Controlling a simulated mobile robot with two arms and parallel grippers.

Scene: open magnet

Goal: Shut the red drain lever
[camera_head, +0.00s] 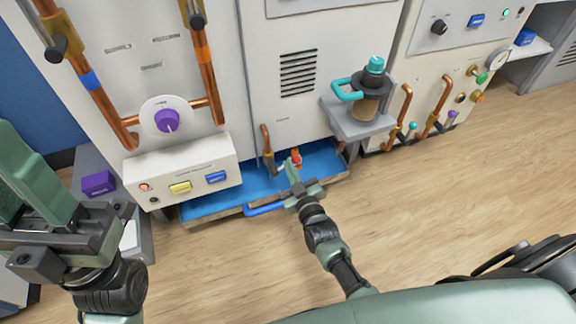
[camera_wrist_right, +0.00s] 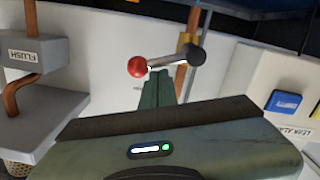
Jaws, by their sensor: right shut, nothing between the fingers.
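The drain lever has a red ball knob (camera_head: 296,158), low on the middle cabinet above a blue tray. In the right wrist view its red knob (camera_wrist_right: 138,67) sits at the left end of a thin metal rod, which runs to a dark round hub (camera_wrist_right: 194,55) beside a brass fitting. My right gripper (camera_head: 291,168) is shut and empty, right at the lever. In the wrist view its fingertips (camera_wrist_right: 158,78) are just below the rod; whether they touch it I cannot tell. My left gripper (camera_head: 22,150) is at the left edge with its fingers apart, away from the lever.
A grey shelf (camera_head: 360,125) with a teal-handled vessel (camera_head: 369,100) juts out to the right. A white button box (camera_head: 183,172) stands out to the left. The wood floor in front is clear.

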